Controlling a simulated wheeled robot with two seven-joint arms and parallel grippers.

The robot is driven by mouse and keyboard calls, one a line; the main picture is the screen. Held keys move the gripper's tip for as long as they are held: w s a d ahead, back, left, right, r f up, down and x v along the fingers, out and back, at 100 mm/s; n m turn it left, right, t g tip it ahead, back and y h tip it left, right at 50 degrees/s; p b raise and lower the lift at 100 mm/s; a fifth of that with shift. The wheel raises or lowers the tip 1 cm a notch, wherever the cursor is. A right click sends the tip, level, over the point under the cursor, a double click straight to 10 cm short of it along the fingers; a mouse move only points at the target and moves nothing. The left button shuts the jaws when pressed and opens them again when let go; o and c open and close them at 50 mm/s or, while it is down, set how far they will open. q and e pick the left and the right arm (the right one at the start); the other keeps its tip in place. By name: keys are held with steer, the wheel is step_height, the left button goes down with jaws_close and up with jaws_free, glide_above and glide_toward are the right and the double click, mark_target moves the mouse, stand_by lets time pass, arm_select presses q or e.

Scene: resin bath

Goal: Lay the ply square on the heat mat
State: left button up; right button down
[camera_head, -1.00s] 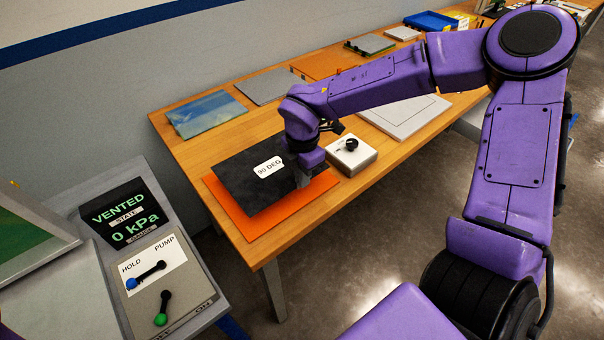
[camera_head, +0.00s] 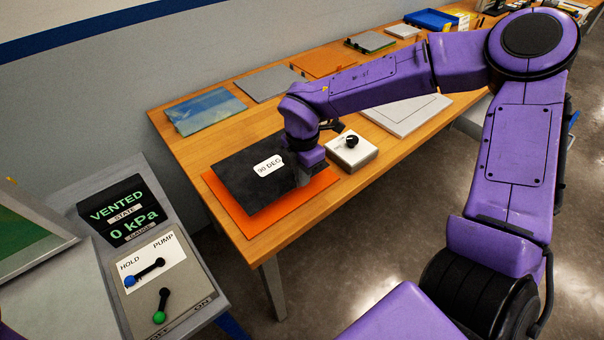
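A dark ply square (camera_head: 245,180) with a white "90 DEG" label lies over the orange heat mat (camera_head: 285,209) near the table's left end. The mat's orange rim shows along the front and left sides. The square looks flat and close to the mat; I cannot tell whether it rests fully on it. My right gripper (camera_head: 303,178) is at the square's right edge, with its fingers partly hidden by the wrist and low over the mat. I cannot see whether the fingers are closed on the edge. My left gripper is not in view.
A white box with a black knob (camera_head: 352,150) stands just right of the gripper. A blue patterned sheet (camera_head: 205,112) and a grey sheet (camera_head: 270,84) lie behind. A white panel (camera_head: 407,113) lies to the right. A vacuum console (camera_head: 150,262) stands front left.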

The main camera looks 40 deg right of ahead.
mark_target(302, 196)
steer(key=shift+f, duration=0.1)
steer(key=shift+f+b, duration=2.2)
steer(key=shift+f, duration=0.3)
steer(key=shift+r, duration=0.1)
steer(key=c, duration=1.2)
jaws_free()
steer(key=shift+c, duration=0.2)
steer(key=shift+r, duration=0.15)
steer(key=shift+r+p, duration=2.85)
steer(key=shift+r, duration=0.6)
